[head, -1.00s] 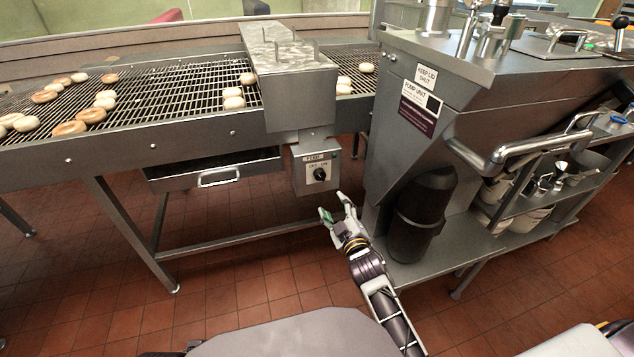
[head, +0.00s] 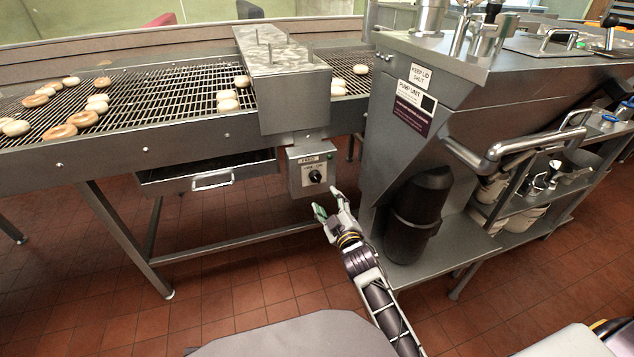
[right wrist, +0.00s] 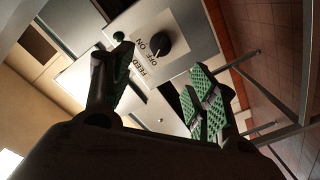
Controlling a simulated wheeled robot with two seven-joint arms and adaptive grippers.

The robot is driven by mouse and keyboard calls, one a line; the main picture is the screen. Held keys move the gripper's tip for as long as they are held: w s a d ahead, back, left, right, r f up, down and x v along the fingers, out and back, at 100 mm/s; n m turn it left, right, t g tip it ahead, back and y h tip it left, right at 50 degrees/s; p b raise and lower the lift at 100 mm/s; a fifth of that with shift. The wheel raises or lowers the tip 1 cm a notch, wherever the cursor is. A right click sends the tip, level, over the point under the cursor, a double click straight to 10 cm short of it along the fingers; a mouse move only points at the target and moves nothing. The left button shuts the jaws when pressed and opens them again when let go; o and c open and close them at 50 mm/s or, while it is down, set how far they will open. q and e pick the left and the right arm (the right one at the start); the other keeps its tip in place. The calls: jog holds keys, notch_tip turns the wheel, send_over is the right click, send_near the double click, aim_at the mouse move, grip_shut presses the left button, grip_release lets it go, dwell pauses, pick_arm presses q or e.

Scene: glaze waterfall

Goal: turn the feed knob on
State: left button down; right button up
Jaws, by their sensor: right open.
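The feed knob (head: 315,176) is a round black knob on a grey control box (head: 306,187) labelled FEED, with OFF and ON marks, under the conveyor's edge. In the right wrist view the knob (right wrist: 174,44) shows ahead of the fingers, with a pale pointer line that seems to lie toward the OFF side. My right gripper (head: 328,202) is open and empty, just below and to the right of the box. In the right wrist view its green-padded fingers (right wrist: 160,82) are spread, apart from the knob. My left gripper is not in view.
The conveyor (head: 150,107) carries several doughnuts above. A drawer with a handle (head: 212,181) is left of the box. A steel pump unit (head: 420,110) with a black cylinder (head: 417,218) stands close on the right. The floor below is clear.

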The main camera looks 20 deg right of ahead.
aim_at(316, 179)
jog(key=shift+w+a+b, duration=0.15)
jog(key=shift+w+b, duration=0.8)
jog(key=shift+w, duration=2.6)
jog(key=shift+w+b, duration=0.45)
jog(key=shift+w, duration=0.85)
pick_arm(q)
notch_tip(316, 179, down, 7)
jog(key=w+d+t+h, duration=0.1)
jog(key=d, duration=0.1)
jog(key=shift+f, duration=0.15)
pick_arm(e)
jog(key=shift+w, duration=0.95)
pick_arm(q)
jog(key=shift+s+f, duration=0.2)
pick_arm(e)
jog(key=shift+c, duration=0.5)
